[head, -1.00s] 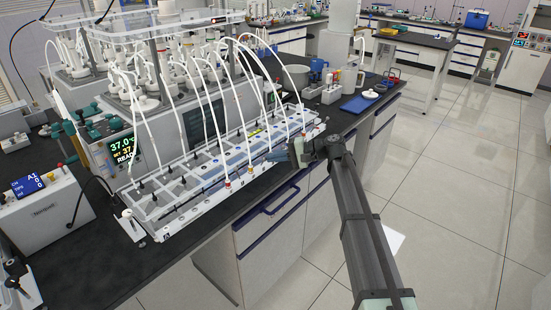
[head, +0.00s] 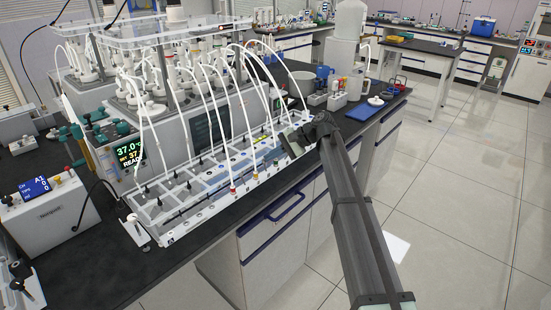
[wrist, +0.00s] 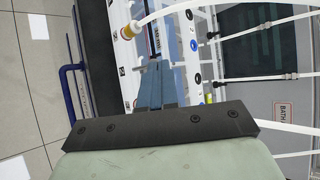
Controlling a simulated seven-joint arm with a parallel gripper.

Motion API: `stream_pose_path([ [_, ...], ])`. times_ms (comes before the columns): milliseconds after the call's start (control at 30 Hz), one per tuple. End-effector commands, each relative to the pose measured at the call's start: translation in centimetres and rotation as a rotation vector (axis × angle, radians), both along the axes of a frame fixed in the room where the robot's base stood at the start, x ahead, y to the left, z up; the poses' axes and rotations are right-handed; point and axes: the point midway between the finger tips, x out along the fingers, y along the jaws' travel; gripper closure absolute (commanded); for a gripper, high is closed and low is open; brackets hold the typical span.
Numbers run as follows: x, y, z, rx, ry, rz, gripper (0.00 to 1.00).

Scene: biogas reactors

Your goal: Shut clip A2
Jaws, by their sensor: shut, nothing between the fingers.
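A long white rack (head: 215,190) lies along the bench front, with white tubes arching into it and small black clips along them. In the wrist view black clips (wrist: 268,25) sit on the tubes. My gripper (head: 271,156) is over the right part of the rack's front edge. Its blue-grey fingers (wrist: 156,88) are together and empty, pointing at the rack. The arm hides part of the rack's right end.
Behind the rack stand reactors with a display (head: 130,152) reading 37.0. A pump box (head: 48,208) with a blue screen is at the left. A blue tray (head: 366,110) and cups (head: 322,75) are at the right. The floor in front is mostly clear.

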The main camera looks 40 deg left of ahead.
Motion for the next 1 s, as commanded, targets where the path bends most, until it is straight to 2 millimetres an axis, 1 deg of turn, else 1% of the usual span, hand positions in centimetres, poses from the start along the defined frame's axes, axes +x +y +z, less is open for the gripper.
stream_pose_path([
  [333,0.0,0.1,0.1,0.001,0.000,0.000,1.00],
  [733,0.0,0.1,1.5,0.002,0.000,0.000,1.00],
  [1000,0.0,0.0,1.6,0.001,0.000,0.001,1.00],
])
